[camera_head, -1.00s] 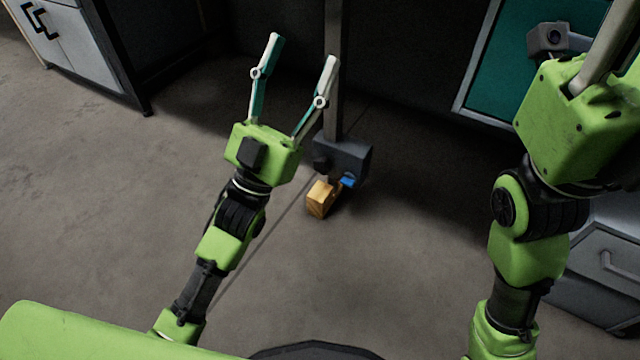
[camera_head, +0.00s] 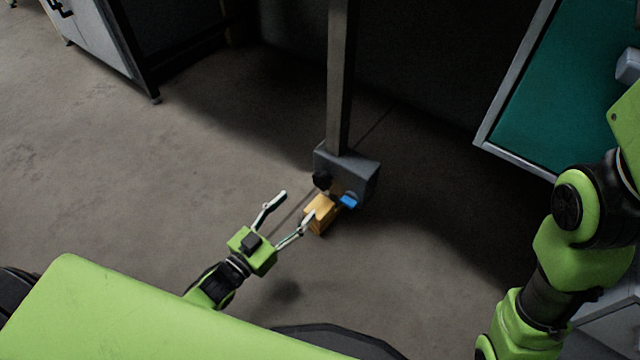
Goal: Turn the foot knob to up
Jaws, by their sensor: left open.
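A grey box (camera_head: 355,172) sits low on a dark upright post. A round black knob (camera_head: 321,180) is on its left side and looks like the foot knob; I cannot read its setting. A blue part (camera_head: 349,202) shows at the box's lower front. A yellow-orange block (camera_head: 321,221) is just below the knob. My left gripper (camera_head: 298,204) is open with its fingers spread, to the lower left of the knob. Its right fingertip overlaps the yellow block in the picture; I cannot tell whether they touch. My right gripper is outside the view; only its arm shows at the right.
The dark post (camera_head: 340,80) rises above the box. A teal panel with a pale frame (camera_head: 492,138) stands at the upper right. A grey cabinet (camera_head: 112,45) is at the upper left. The concrete floor (camera_head: 150,190) on the left is clear.

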